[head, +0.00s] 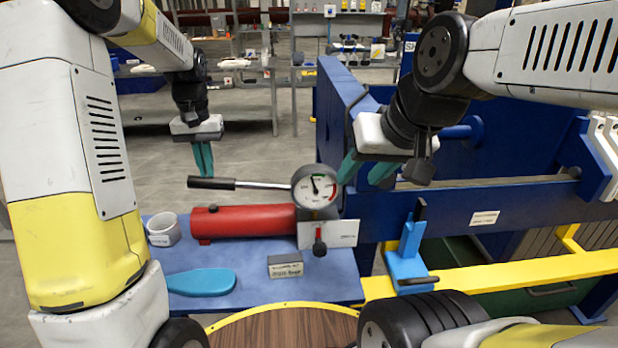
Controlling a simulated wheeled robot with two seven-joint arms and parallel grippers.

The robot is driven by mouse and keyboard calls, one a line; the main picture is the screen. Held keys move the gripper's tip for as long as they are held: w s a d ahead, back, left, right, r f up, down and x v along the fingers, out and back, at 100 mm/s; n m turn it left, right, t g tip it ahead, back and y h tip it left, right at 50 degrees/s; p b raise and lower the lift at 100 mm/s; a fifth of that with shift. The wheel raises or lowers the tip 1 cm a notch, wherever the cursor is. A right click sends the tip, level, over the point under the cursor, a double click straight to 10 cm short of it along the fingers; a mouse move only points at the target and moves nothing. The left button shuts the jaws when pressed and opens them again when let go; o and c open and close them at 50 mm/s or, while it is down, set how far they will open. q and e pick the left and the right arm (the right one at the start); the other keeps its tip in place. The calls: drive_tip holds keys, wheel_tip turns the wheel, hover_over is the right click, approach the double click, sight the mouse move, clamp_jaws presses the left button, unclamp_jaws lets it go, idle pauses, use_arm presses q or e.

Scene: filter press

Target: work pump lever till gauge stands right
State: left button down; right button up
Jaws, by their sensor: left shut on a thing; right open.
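The red hand pump (245,220) lies on a blue bench, with a round white gauge (316,188) at its right end. The gauge's dark needle points up and slightly left; a red band shows at the dial's right, and the numbers are too small to read. The pump lever (262,185) runs left from behind the gauge, nearly level, ending in a black grip (225,184). My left gripper (204,174) points down, shut on this grip. My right gripper (366,172) is open and empty, just right of the gauge. A small red-black knob (319,243) sits below the gauge.
A white ring-shaped cup (164,230), a teal flat object (201,282) and a small label block (285,266) are on the bench (245,292). The blue press frame (500,206) and a yellow rail (520,270) fill the right. A blue clamp-like part (405,258) stands there.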

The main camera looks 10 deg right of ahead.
use_arm(q)
drive_tip(key=shift+f, duration=0.95)
wheel_tip(320, 180, up, 10)
drive_tip(key=d, duration=0.1)
drive_tip(key=shift+d, duration=0.25)
drive_tip(key=f, duration=0.5)
drive_tip(key=a+f, duration=0.1)
drive_tip(key=f, duration=0.1)
drive_tip(key=shift+f, duration=0.3)
wheel_tip(320, 180, up, 8)
drive_tip(key=d, duration=0.1)
drive_tip(key=shift+f, duration=0.2)
